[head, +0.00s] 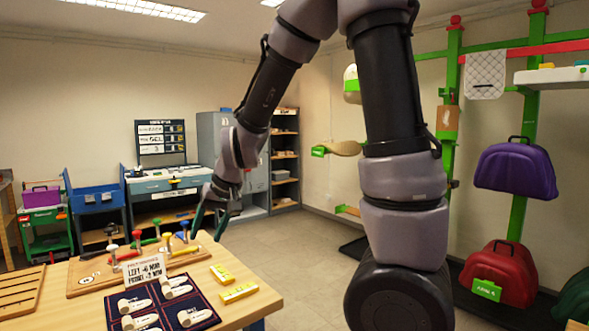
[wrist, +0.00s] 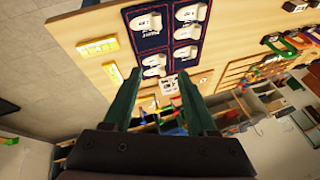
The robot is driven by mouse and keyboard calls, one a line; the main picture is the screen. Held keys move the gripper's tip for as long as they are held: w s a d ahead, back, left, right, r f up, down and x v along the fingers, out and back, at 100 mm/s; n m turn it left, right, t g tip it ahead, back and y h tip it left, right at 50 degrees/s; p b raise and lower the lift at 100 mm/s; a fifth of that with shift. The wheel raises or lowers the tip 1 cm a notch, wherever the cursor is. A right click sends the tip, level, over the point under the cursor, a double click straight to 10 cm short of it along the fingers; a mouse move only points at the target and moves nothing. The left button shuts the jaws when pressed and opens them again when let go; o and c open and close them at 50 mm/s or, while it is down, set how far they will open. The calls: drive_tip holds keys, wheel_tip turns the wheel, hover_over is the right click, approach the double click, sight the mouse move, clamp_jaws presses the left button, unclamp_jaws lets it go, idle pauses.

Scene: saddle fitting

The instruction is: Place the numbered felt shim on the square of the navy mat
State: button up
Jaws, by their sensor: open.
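The navy mat (head: 159,299) lies on the wooden table at the lower left, with several white rounded pieces (head: 175,287) in outlined cells. It also shows at the top of the wrist view (wrist: 168,20). Two yellow strips with pale marked tops, one farther (head: 222,273) and one nearer (head: 238,292), lie right of the mat. No number is readable, so I cannot tell which piece is the numbered shim. My gripper (head: 210,226) is open and empty above the table's far right corner. Its two dark green fingers stand apart in the wrist view (wrist: 160,85).
A white text card (head: 145,270) stands behind the mat. A wooden board with colored-handled tools (head: 160,246) lies farther back, and a slatted wooden rack (head: 20,290) is at the left. Wall racks with saddle covers (head: 515,172) stand at the right.

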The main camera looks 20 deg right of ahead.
drive_tip(key=s+d+r+m+t+h, duration=0.1)
drive_tip(key=s+d+r+m+t, duration=0.2)
drive_tip(key=s+d+r, duration=1.1)
drive_tip(key=d+r+m, duration=0.1)
drive_tip(key=d+r, duration=0.2)
drive_tip(key=shift+s+d+m+h, duration=0.15)
drive_tip(key=shift+s+m+h, duration=0.2)
drive_tip(key=shift+m+h, duration=0.05)
